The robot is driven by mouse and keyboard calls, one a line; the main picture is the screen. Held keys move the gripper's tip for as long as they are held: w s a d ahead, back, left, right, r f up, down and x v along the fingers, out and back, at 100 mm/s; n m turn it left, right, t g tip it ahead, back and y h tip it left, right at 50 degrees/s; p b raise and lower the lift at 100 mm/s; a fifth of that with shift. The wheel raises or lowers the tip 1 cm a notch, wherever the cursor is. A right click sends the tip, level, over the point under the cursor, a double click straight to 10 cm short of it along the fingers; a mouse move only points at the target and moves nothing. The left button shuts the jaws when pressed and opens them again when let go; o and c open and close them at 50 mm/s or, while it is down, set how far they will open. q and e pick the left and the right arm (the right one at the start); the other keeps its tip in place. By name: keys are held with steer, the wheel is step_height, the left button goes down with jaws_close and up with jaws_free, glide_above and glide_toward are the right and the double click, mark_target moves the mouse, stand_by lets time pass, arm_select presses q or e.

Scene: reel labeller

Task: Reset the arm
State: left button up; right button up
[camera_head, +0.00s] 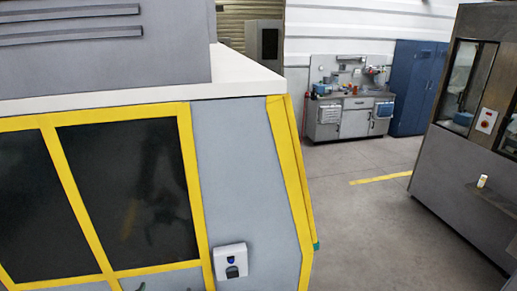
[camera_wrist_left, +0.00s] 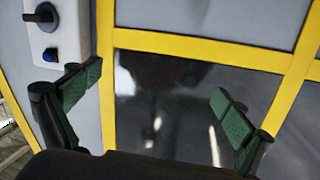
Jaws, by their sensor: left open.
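My left gripper (camera_wrist_left: 155,100) shows in the left wrist view. Its two green-padded fingers are spread wide apart with nothing between them. It faces a dark window panel (camera_wrist_left: 190,85) in a yellow frame (camera_wrist_left: 200,45). A gap to the panel cannot be measured from this view. In the head view no gripper shows clearly; only small dark tips appear at the bottom edge in front of the machine. My right gripper is not in view.
A grey machine (camera_head: 250,160) with yellow-framed dark windows fills the left. A white switch box (camera_head: 230,262) is on its side. Another machine (camera_head: 450,160) stands at right. A workbench (camera_head: 345,115) and blue cabinet (camera_head: 413,90) stand behind. The floor (camera_head: 365,220) between is clear.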

arm_select(q)
steer(key=s+a+f+n+g+y, duration=0.1)
steer(key=s+a+f+g, duration=0.15)
steer(key=f, duration=0.25)
steer(key=s+a+f+n+g+y, duration=0.1)
steer(key=s+a+f+g, duration=0.15)
steer(key=s+f, duration=0.2)
steer(key=s+f+g+h, duration=0.1)
steer(key=s+f+g, duration=0.3)
steer(key=s+f, duration=0.55)
steer(key=s+f+g+h, duration=0.1)
steer(key=s+f+g, duration=0.5)
steer(key=s, duration=0.7)
step_height(320, 180, down, 30)
steer(key=s+m, duration=0.1)
steer(key=s+f+m+g+b, duration=0.1)
steer(key=s+f, duration=1.8)
steer(key=s, duration=0.1)
steer(key=shift+s+d+f+b, duration=0.2)
steer(key=shift+d+f+b, duration=0.1)
steer(key=shift+f+b, duration=0.1)
